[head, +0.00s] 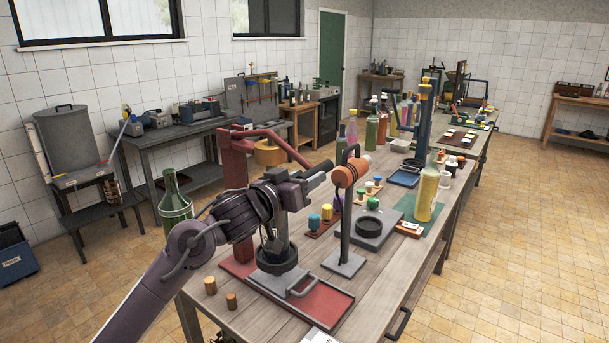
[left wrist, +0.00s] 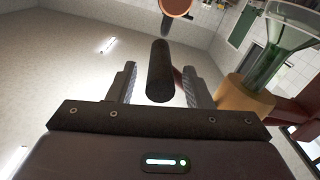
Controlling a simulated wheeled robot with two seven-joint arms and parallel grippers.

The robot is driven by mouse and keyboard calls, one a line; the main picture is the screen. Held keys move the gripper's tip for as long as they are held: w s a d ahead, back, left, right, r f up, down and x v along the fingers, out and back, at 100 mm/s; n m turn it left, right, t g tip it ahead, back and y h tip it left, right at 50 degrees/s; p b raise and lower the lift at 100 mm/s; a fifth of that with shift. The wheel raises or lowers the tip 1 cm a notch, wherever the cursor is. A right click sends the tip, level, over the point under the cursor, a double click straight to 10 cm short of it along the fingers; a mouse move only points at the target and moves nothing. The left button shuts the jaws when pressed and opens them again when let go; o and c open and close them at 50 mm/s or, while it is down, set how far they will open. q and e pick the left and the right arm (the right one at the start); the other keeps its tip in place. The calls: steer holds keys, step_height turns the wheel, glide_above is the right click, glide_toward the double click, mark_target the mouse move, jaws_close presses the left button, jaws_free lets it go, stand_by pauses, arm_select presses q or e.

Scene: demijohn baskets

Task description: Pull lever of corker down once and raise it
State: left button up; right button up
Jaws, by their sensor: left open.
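The corker (head: 235,162) is a red frame on a red base plate at the near left of the table. Its red lever (head: 272,134) slants down to the right from the top of the column. My left gripper (head: 320,172) is at the lever's outer end and partly hides it. In the left wrist view, a black cylindrical grip (left wrist: 159,72) lies between the two open fingers. A gap shows on each side of it, so neither finger appears to touch it. My right gripper is not in view.
An orange-headed stand (head: 346,178) is just right of my left gripper. A yellow bottle (head: 428,190) and several coloured caps are further right.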

arm_select(q)
jaws_close()
stand_by(0.3)
